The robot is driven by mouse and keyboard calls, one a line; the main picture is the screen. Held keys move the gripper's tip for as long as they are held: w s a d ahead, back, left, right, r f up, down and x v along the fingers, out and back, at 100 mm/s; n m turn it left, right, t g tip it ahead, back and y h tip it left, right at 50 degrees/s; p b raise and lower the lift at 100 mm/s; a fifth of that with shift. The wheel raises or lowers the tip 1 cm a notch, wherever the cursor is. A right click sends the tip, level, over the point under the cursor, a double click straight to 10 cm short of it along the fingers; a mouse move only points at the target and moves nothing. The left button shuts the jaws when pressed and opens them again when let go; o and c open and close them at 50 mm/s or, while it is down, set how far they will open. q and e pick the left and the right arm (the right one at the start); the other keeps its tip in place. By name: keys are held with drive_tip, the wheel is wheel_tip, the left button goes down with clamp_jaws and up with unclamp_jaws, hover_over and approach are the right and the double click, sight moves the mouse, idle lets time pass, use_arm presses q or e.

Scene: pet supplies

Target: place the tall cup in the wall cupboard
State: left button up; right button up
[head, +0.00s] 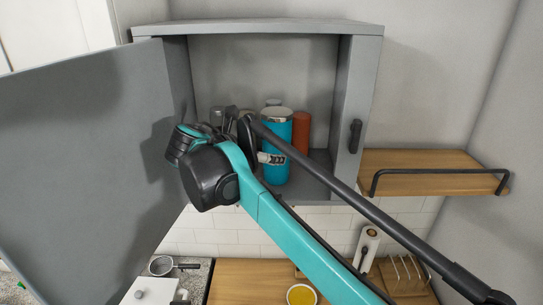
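The tall cup (278,140), teal with a silver rim, is upright at the open front of the grey wall cupboard (260,28). Its lower left is partly covered by my arm, and I cannot tell whether its base rests on the cupboard floor. My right arm comes in from the lower right and crosses in front of the cupboard. My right gripper (226,119) is just left of the cup, largely hidden behind its own wrist. Whether its fingers are open or touch the cup cannot be told. My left gripper is not in view.
The cupboard's left door (75,160) stands wide open. An orange-brown cylinder (302,130) stands right of the cup, inside. A wooden shelf with a black rail (425,165) is at the right. Below are a sieve (161,265), a yellow-filled bowl (301,295) and a rack (403,272).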

drive_tip(key=shift+v, duration=2.3)
drive_tip(key=s+d+f+m+g+y, duration=0.15)
drive_tip(key=s+d+f+m, duration=0.25)
drive_tip(key=d+f+m, duration=0.4)
drive_tip(key=s+d+f+m+g+y, duration=0.15)
drive_tip(key=s+d+f+m, duration=0.3)
drive_tip(key=d, duration=0.45)
drive_tip(key=s+d+f+m+y, duration=0.1)
drive_tip(key=s+d+f+m, duration=0.2)
drive_tip(key=s+f+m, duration=0.4)
drive_tip(key=s+d+f+m+y, duration=0.2)
drive_tip(key=s+d+f+m, duration=0.1)
drive_tip(key=s+f+m, duration=0.4)
wheel_tip(320, 180, down, 4)
drive_tip(key=m, duration=0.3)
drive_tip(key=shift+s+d+f, duration=0.2)
drive_tip(key=shift+s+f, duration=0.05)
